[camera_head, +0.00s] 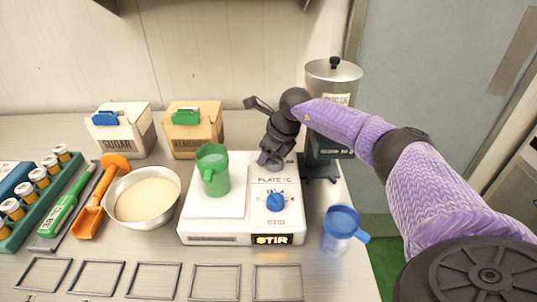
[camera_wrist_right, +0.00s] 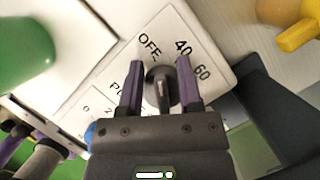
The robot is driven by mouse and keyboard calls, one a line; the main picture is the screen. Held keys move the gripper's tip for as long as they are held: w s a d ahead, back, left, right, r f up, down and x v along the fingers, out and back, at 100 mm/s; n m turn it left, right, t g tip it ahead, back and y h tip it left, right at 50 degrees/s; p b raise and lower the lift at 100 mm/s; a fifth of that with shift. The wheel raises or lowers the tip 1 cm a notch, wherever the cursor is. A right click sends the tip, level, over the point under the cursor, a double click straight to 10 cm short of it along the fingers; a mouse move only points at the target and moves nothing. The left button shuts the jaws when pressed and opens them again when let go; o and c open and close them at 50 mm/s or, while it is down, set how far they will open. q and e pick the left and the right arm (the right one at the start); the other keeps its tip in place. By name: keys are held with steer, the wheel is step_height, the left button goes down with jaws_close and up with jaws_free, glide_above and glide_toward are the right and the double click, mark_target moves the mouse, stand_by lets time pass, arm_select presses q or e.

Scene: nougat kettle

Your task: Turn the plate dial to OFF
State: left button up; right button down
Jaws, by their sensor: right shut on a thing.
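The plate dial is a dark knob (camera_wrist_right: 160,88) on the white hot plate (camera_head: 215,228). In the right wrist view it sits between the two purple fingers of my right gripper (camera_wrist_right: 160,66), which is shut on it. The printed marks OFF, 40 and 60 show beyond the knob; I cannot tell exactly which mark its pointer faces. In the head view my right gripper (camera_head: 272,160) covers the dial, just above the PLATE °C label.
A blue STIR knob (camera_head: 277,202) sits in front of the dial. A green jug (camera_head: 213,172) stands on the plate's left side.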

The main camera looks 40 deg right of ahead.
steer(key=shift+s+a+f+n+y+b, duration=0.1)
steer(key=shift+n+y+b, duration=0.1)
steer(key=shift+n, duration=0.4)
steer(key=shift+s+a+f+n+y+b, duration=0.1)
steer(key=shift+n+y+b, duration=0.1)
steer(key=shift+n, duration=0.4)
steer(key=shift+g, duration=0.3)
steer(key=shift+c, duration=1.6)
jaws_free()
steer(key=shift+d, duration=0.1)
steer(key=shift+r, duration=0.2)
steer(key=p+v, duration=0.2)
steer(key=v, duration=0.7)
steer(key=shift+s+r, duration=0.2)
steer(key=shift+r, duration=0.1)
steer(key=shift+d, duration=0.1)
